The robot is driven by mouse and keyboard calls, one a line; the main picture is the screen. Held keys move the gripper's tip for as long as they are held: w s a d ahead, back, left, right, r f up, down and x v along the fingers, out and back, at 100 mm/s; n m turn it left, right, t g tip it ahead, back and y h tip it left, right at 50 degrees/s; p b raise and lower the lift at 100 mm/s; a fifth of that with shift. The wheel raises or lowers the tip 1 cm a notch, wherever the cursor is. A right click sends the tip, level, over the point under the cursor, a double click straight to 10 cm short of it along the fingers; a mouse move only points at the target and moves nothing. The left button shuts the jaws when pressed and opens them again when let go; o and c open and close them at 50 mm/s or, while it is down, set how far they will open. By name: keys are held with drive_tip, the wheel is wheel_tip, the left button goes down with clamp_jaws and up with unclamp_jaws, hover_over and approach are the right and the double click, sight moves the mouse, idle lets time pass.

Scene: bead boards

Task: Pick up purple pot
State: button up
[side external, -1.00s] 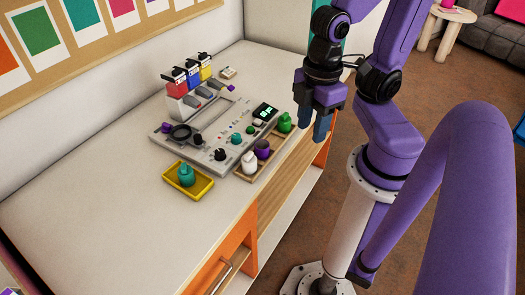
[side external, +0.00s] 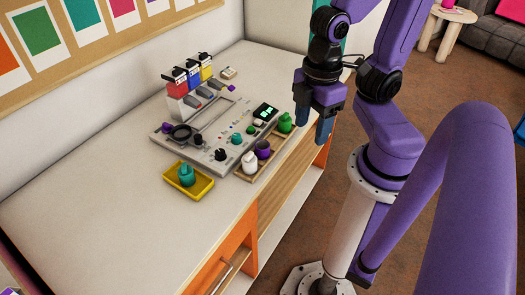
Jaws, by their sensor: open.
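The purple pot (side external: 263,149) stands in a wooden tray (side external: 244,178) at the right edge of the grey panel. It sits between a white pot (side external: 249,163) and a green pot (side external: 285,123). My gripper (side external: 312,130) points down with its blue fingers apart and nothing between them. It is to the right of the pots, apart from the purple pot and closest to the green one in the picture.
The grey panel (side external: 217,157) with knobs and a small display lies left of the tray. A yellow tray (side external: 206,190) holds a teal pot (side external: 186,175). Red, blue and yellow bottles (side external: 193,77) stand behind. The front left tabletop (side external: 110,215) is clear.

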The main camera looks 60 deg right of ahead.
drive_tip(key=w+d+f, duration=0.2)
drive_tip(key=w, duration=0.8)
hover_over(263, 145)
drive_tip(key=a, duration=0.2)
drive_tip(key=shift+n, duration=0.4)
drive_tip(key=f, duration=1)
drive_tip(key=s+f, duration=0.1)
drive_tip(key=f, duration=0.4)
drive_tip(key=shift+a+f, duration=0.15)
drive_tip(key=shift+f, duration=0.15)
drive_tip(key=shift+f, duration=0.55)
drive_tip(key=shift+w+d+f, duration=0.15)
drive_tip(key=shift+d+f, duration=0.15)
drive_tip(key=shift+f, duration=0.2)
drive_tip(key=shift+f, duration=0.3)
drive_tip(key=shift+f, duration=1.1)
